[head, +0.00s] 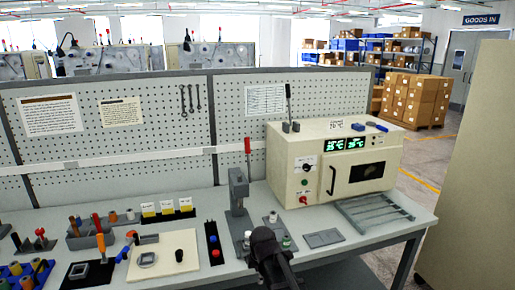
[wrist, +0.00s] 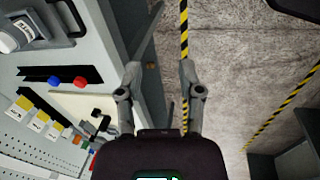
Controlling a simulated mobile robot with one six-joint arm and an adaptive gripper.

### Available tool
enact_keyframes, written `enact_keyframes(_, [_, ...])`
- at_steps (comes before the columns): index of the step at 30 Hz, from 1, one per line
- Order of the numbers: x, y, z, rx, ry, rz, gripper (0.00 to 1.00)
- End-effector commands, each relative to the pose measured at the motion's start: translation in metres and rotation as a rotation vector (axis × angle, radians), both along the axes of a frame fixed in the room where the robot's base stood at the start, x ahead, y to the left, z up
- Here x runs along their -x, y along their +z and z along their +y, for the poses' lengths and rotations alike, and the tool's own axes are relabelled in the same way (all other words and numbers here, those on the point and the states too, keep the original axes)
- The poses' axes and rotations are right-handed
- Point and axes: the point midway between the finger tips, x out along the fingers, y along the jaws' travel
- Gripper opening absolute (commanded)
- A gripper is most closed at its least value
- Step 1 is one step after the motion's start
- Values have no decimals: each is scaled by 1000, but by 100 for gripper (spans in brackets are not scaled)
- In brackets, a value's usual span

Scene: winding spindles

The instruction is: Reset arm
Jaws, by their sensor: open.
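My gripper (wrist: 160,85) is open and empty in the wrist view. Its two fingers stand apart, over the table edge and the concrete floor with yellow-black tape. In the head view my arm (head: 270,255) rises at the bottom middle, in front of the workbench (head: 220,270); the fingertips are not clear there. Nothing is between the fingers.
On the bench stand a cream oven (head: 310,155), a grey press with a red handle (head: 238,195), a wire rack (head: 375,213), a black strip with red and blue buttons (head: 214,243), and several tools at left. A pegboard (head: 110,165) closes the back. Open floor (wrist: 235,60) lies beside the bench.

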Motion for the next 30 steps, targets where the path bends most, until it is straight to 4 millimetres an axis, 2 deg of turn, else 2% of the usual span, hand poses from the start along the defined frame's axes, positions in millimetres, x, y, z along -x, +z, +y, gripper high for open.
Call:
enact_keyframes(8, [10, -12, -18, -19, -157, 22, 48])
enact_keyframes(14, [21, -23, -38, -38, -339, 47, 48])
enact_keyframes(30, [80, -75, -123, -103, -1215, 141, 48])
